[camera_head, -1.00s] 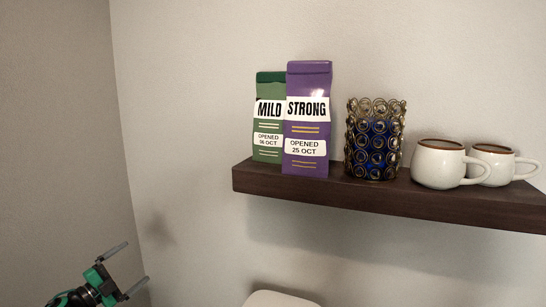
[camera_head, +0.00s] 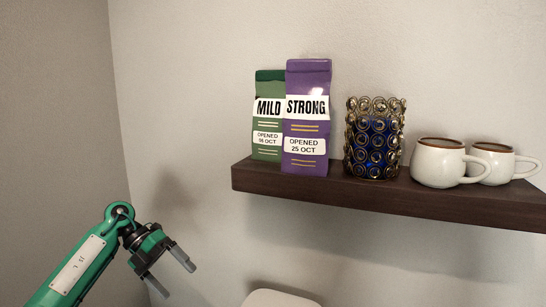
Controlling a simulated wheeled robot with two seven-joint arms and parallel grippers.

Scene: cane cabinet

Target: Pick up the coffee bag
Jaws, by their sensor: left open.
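Two coffee bags stand upright on a dark wooden shelf (camera_head: 400,197). The purple bag (camera_head: 306,160) is labelled STRONG, opened 25 Oct. It stands in front of the green bag (camera_head: 267,150), labelled MILD, and overlaps its right edge. The last digits of the green bag's date are small and hard to read. My left gripper (camera_head: 177,279) is open and empty, with its fingers pointing down to the right. It is below and to the left of the shelf, apart from both bags. My right gripper is out of view.
A blue glass holder with brass-coloured rings (camera_head: 374,140) stands just right of the purple bag. Two white mugs (camera_head: 438,165) (camera_head: 492,163) stand further right. A pale rounded object (camera_head: 280,299) shows below the shelf. The wall left of the shelf is clear.

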